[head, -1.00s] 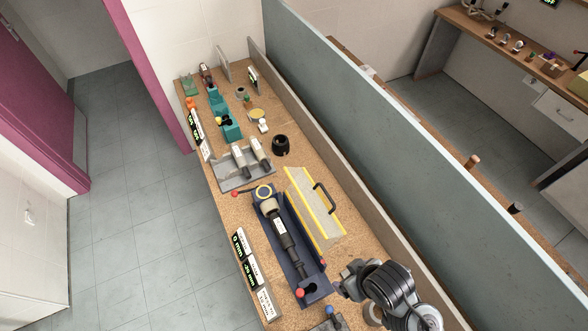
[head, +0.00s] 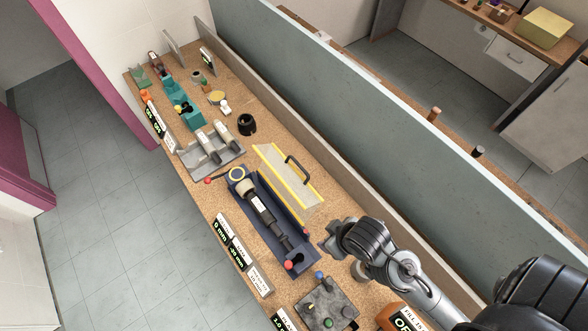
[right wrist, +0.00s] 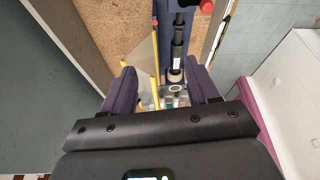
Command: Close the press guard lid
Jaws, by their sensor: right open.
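The press (head: 272,222) has a long navy base with a dark cylinder lying along it, and stands on the cork-coloured bench. Its guard lid (head: 288,182), a see-through panel with yellow edges and a black handle (head: 297,168), stands open and tilted up along the wall side of the base. My right gripper (head: 329,238) is just beyond the lid's near end, apart from it, with nothing held. In the right wrist view its two fingers (right wrist: 163,88) are spread apart, with the lid (right wrist: 142,62) and press (right wrist: 178,50) beyond them. My left gripper is not in view.
A grey plate with knobs (head: 326,304) sits nearer on the bench. A grey cradle with cylinders (head: 211,150) and a black ring (head: 247,124) stand past the press. A grey partition (head: 330,110) runs along the bench's wall side. Label displays (head: 240,255) line the front edge.

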